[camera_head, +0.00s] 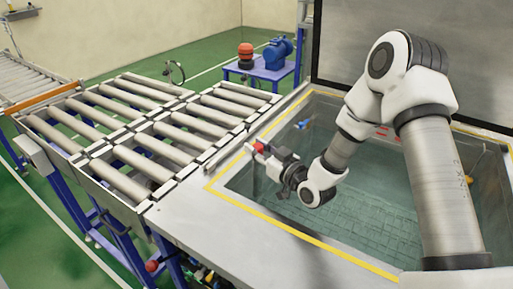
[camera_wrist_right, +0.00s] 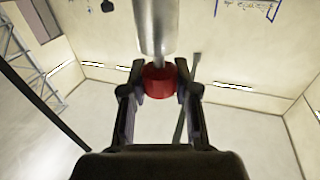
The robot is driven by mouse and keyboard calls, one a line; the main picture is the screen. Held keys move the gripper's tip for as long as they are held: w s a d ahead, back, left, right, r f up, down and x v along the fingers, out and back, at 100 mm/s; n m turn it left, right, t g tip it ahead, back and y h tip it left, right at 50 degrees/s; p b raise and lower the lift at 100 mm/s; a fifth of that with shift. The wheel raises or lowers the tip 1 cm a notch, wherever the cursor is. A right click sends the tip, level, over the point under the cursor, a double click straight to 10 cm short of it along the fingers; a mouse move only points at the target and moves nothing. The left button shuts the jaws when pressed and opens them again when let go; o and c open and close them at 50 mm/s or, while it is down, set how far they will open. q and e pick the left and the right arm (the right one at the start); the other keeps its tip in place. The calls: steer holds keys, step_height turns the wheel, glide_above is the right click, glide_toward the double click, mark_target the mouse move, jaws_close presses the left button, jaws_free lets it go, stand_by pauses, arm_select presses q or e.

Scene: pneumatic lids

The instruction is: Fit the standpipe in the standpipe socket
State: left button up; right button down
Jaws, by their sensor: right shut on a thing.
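My right gripper (camera_head: 262,152) reaches in from the right over the tank and hangs near its left rim. In the right wrist view, my right gripper (camera_wrist_right: 160,88) has its two fingers on either side of a red collar (camera_wrist_right: 159,82) and is shut on it. A grey metal pipe (camera_wrist_right: 155,28), which I take for the standpipe, runs from the collar out of the top of that view. In the head view a small red part (camera_head: 259,147) shows at the fingertips. I cannot make out the standpipe socket. My left gripper is not in view.
The open water tank (camera_head: 340,262) has a yellow-edged rim and a tiled floor. A raised grey lid (camera_head: 400,30) stands behind it. A roller conveyor (camera_head: 145,158) runs along the left. A blue stand (camera_head: 262,70) carries a blue motor (camera_head: 277,52) at the back.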

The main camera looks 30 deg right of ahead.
mark_target(261, 178)
steer(key=shift+s+r, duration=0.2)
step_height(261, 178, down, 6)
steer(key=b, duration=0.5)
steer(key=shift+r, duration=0.1)
steer(key=shift+f+b, duration=0.2)
steer(key=shift+b, duration=0.2)
stand_by(1.3)
steer(key=shift+f+b, duration=1.8)
steer(key=shift+f, duration=0.45)
steer(key=c, duration=0.8)
jaws_free()
